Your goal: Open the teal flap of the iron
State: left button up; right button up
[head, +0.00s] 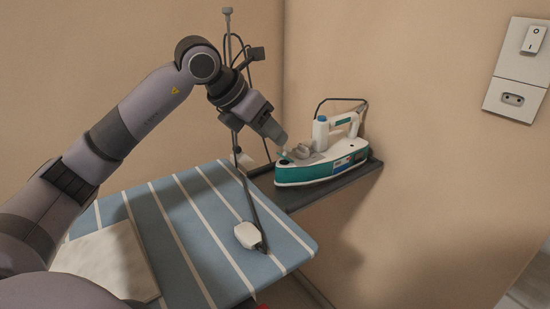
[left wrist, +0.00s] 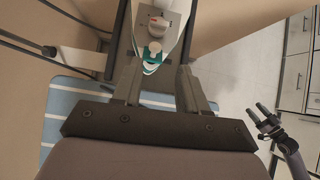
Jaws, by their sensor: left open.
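The white and teal iron (head: 322,168) sits upright on a dark shelf, its nose toward the left and its handle on top. A small teal piece at its nose, which looks like the flap (head: 284,160), lies just below my left gripper (head: 280,138). My left gripper is open and empty, with its fingers pointing down toward the iron's front. In the left wrist view the teal piece (left wrist: 153,49) shows between the two fingers, below a grey dial (left wrist: 158,24). Whether a finger touches it I cannot tell. My right gripper (left wrist: 269,111) shows small at the right, its fingers apart.
The dark shelf (head: 300,197) adjoins a blue striped ironing board (head: 190,225). A pale folded cloth (head: 105,262) lies on the board. A white plug-like piece (head: 248,235) on a dark rod stands before the shelf. Walls close in behind; a socket panel (head: 512,99) is at right.

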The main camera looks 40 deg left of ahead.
aim_at(281, 155)
pick_arm(q)
jog(key=shift+m+t, duration=0.4)
jog(key=shift+t, duration=0.2)
jog(key=shift+a+x, duration=0.15)
jog(key=shift+x, duration=1.25)
jog(key=shift+a+x, duration=0.15)
jog(key=shift+x, duration=1.2)
grip_shut()
